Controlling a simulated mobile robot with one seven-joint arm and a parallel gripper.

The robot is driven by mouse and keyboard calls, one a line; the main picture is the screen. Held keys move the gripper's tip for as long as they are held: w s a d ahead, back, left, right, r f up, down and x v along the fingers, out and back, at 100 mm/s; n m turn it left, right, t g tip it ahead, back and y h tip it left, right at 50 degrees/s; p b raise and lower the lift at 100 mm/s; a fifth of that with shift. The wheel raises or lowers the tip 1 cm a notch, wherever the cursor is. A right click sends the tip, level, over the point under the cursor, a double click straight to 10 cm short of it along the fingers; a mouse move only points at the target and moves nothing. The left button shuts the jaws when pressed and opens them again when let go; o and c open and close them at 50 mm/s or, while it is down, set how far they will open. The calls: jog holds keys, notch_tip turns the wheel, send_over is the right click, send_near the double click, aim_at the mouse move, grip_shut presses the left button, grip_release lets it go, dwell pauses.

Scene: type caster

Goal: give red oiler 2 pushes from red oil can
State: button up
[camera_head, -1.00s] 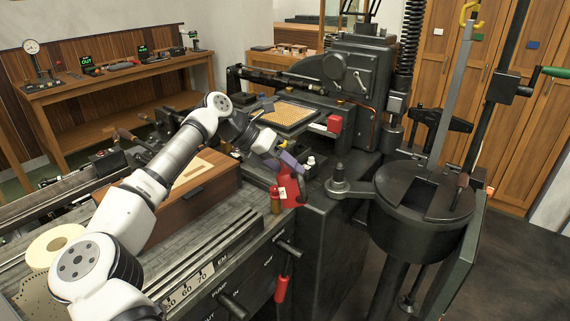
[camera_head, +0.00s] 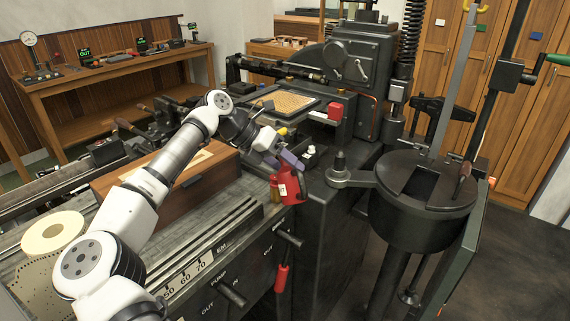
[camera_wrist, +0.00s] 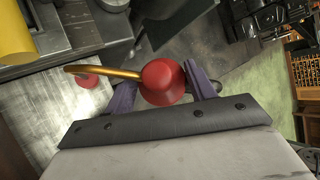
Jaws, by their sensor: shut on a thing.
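The red oil can (camera_head: 291,189) is held in my gripper (camera_head: 290,160) at the front right corner of the bench. In the wrist view my gripper (camera_wrist: 165,88) has its purple fingers on both sides of the red can (camera_wrist: 162,82). Its brass spout (camera_wrist: 100,71) points left. A small red disc (camera_wrist: 87,81), apparently the red oiler's top, lies just below the spout in that view; I cannot tell whether they touch.
A wooden box (camera_head: 180,190) stands left of the can. A dark casting machine with a round pot (camera_head: 425,205) stands to the right. A red-gripped lever (camera_head: 282,279) hangs at the bench front. A yellow cylinder (camera_wrist: 14,38) shows in the wrist view.

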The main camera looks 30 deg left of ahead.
jog(key=shift+f+b, duration=0.55)
jog(key=shift+f, duration=0.25)
jog(key=shift+r, duration=0.25)
jog(key=shift+r+p, duration=0.7)
jog(key=shift+r, duration=0.25)
jog(key=shift+f, duration=0.15)
jog(key=shift+f, duration=0.25)
jog(key=shift+f+b, duration=0.8)
jog(key=shift+r, duration=0.2)
dwell(0.4)
jog(key=shift+r+p, duration=0.7)
jog(key=shift+r, duration=0.25)
